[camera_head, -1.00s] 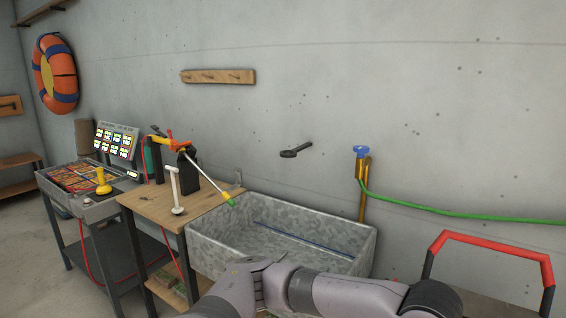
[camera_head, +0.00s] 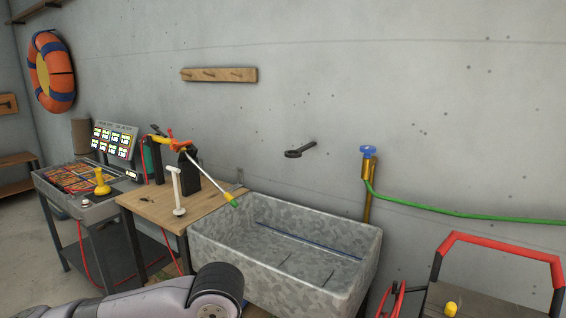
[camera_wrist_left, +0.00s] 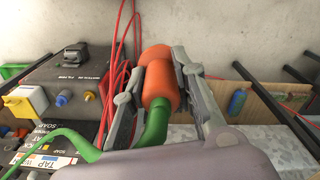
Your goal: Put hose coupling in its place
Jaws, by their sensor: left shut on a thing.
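My left gripper (camera_wrist_left: 160,90) is shut on the orange hose coupling (camera_wrist_left: 161,78) in the left wrist view, with one finger on each side of it. A green hose end (camera_wrist_left: 153,128) runs from the coupling toward the wrist. In the head view only a part of my arm shows at the bottom left; the gripper and coupling are out of that view. A green hose (camera_head: 460,212) hangs along the wall from the blue-handled tap (camera_head: 368,151). My right gripper is not in view.
A dark machine (camera_wrist_left: 75,75) with a yellow connector (camera_wrist_left: 25,101) and labels, one reading TAP, stands at left in the wrist view, beside coiled red hose (camera_wrist_left: 118,75).

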